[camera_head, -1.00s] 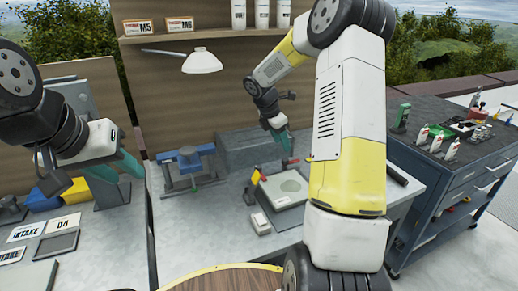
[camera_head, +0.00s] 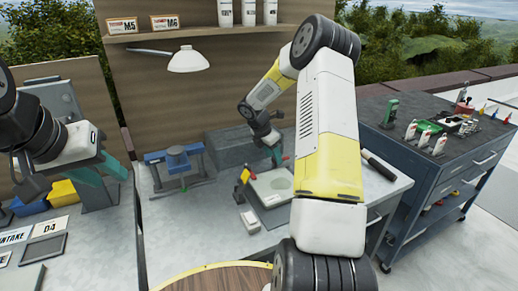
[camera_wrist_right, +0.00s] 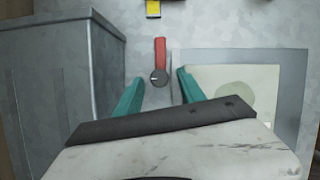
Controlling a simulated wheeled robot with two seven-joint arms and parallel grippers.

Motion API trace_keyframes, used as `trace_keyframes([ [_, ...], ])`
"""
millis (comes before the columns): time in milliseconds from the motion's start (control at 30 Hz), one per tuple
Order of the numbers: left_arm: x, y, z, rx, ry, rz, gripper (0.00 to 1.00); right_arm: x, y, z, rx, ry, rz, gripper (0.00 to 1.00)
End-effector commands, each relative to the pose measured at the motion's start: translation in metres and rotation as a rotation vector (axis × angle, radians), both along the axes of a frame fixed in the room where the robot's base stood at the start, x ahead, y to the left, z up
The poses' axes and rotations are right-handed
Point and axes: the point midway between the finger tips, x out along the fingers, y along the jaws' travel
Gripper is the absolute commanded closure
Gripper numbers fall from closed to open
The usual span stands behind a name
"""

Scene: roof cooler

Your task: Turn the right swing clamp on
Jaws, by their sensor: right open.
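The right swing clamp has a red handle (camera_wrist_right: 161,50) on a round grey pivot (camera_wrist_right: 159,78). In the right wrist view it lies just beyond and between my right fingertips (camera_wrist_right: 158,84), with no visible contact. In the head view my right gripper (camera_head: 275,155) points down beside the red handle (camera_head: 285,157), near the far edge of a pale plate (camera_head: 270,200). It is open and empty. Another clamp with a yellow part (camera_wrist_right: 153,8) shows at the wrist view's top edge. My left gripper (camera_head: 101,177) hangs empty at the left, its teal fingers apart.
A grey block (camera_head: 232,148) stands left of the right gripper. A blue vise-like fixture (camera_head: 174,157) is further left. A small white block (camera_head: 249,221) lies in front of the plate. A dark-handled tool (camera_head: 379,165) lies at the bench's right.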

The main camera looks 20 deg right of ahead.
Motion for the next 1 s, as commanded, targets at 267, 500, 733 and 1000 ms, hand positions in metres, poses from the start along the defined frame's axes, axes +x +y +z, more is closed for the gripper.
trace_keyframes([
  [267, 0.0, 0.0, 0.0, 0.0, 0.0, 0.0, 0.64, 0.0, 0.0002, 0.0005, 0.0, 0.0, 0.0, 0.89],
  [500, 0.0, 0.0, 0.0, 0.0, 0.0, 0.0, 0.64, 0.0001, 0.0005, 0.0005, 0.0, -0.001, -0.002, 1.0],
  [733, 0.0, 0.0, 0.0, 0.0, 0.0, 0.0, 0.64, 0.0013, 0.0015, 0.0006, 0.001, -0.002, -0.05, 1.0],
  [1000, 0.0, 0.0, 0.0, 0.0, 0.0, 0.0, 0.64, 0.0038, 0.0022, 0.0007, 0.0, -0.002, -0.224, 1.0],
])
